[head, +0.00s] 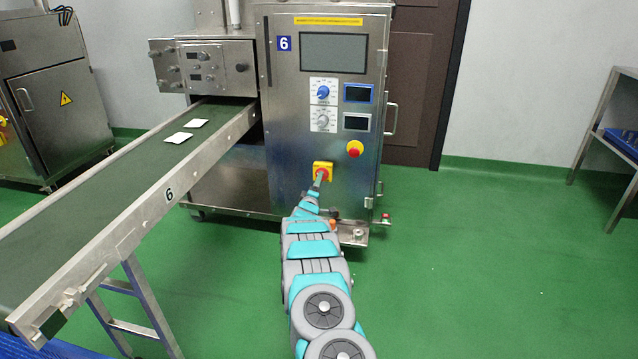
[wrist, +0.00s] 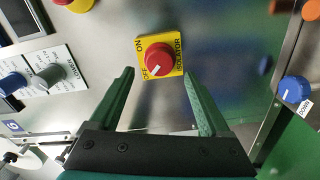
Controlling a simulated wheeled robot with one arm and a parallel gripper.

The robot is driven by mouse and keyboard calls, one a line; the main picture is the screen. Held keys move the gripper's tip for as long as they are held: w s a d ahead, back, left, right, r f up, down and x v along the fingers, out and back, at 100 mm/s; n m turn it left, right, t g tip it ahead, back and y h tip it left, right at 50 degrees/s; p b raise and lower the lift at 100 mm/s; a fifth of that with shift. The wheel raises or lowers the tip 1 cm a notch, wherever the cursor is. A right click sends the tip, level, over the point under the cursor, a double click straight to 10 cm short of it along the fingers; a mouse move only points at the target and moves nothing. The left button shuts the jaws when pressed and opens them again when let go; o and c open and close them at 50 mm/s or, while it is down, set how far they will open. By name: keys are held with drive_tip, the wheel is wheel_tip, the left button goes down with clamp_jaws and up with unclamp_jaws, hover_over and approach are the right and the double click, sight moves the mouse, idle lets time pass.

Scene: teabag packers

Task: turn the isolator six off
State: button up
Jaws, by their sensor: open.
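The isolator on machine six is a red rotary knob on a yellow plate (head: 322,171), low on the steel cabinet front. In the wrist view the red knob (wrist: 158,58) sits between and just beyond my fingertips. The plate reads ON, OFF and ISOLATOR, and a white mark on the knob points to the lower left, near OFF. My gripper (wrist: 158,80) is open, with its green fingers on either side of the plate's lower part and nothing held. In the head view my gripper (head: 317,186) is just below the isolator and partly hides it; contact cannot be told.
A red emergency button (head: 355,149) is above right of the isolator. Blue (head: 323,92) and grey (head: 323,119) dials and a screen (head: 333,53) are higher up. A conveyor (head: 110,175) with two white packets runs along the left. The green floor at right is clear.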

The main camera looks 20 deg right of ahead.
drive_tip(key=shift+v, duration=1.35)
